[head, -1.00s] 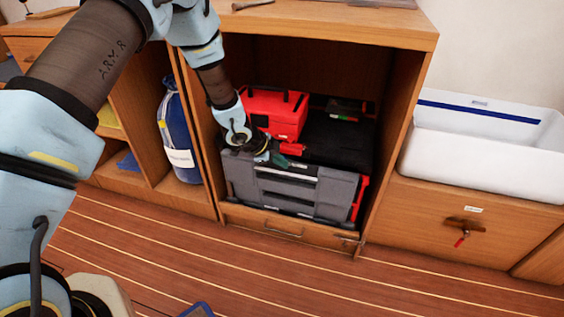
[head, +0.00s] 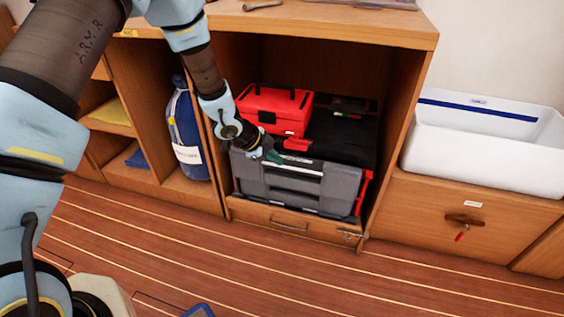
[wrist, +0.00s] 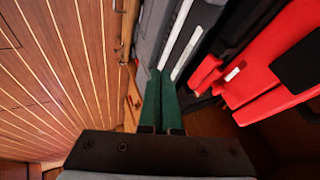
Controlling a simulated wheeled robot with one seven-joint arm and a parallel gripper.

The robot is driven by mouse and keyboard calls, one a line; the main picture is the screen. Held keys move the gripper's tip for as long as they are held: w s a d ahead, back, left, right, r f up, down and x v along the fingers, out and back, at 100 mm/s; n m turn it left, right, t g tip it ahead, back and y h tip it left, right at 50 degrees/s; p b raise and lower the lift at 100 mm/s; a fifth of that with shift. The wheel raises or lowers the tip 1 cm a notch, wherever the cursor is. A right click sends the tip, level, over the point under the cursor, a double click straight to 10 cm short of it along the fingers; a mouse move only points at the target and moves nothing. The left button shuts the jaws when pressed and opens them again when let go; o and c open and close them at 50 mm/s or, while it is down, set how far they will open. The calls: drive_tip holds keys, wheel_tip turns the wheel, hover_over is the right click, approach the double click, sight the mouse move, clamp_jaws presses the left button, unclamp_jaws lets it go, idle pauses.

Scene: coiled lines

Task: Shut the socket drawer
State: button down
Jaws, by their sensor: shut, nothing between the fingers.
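A dark tool chest (head: 340,140) stands inside the open wooden cabinet. Its wide grey front (head: 298,187) faces me; I take this for the socket drawer, but no label shows. I cannot tell how far it stands out. My gripper (head: 275,157) is at the upper edge of the grey front, left of centre, with nothing held. In the wrist view its green fingers (wrist: 161,75) are shut together, with their tips beside the grey surface (wrist: 153,30). Whether they touch it is unclear.
A red toolbox (head: 275,108) sits behind my gripper on the chest. The cabinet's side walls are close on both sides. A wooden drawer (head: 285,222) lies below. A blue bottle (head: 187,130) stands left; a white sink (head: 485,145) is right.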

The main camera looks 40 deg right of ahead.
drive_tip(key=v, duration=0.4)
drive_tip(key=s+d+b, duration=0.3)
drive_tip(key=s+d, duration=0.2)
drive_tip(key=s, duration=0.8)
drive_tip(key=d+f, duration=0.4)
drive_tip(key=d, duration=0.1)
drive_tip(key=w+d+f+b, duration=0.1)
drive_tip(key=d+f, duration=0.1)
drive_tip(key=d, duration=0.1)
drive_tip(key=shift+f, duration=0.4)
drive_tip(key=shift+w+d, duration=0.35)
drive_tip(key=shift+d, duration=0.15)
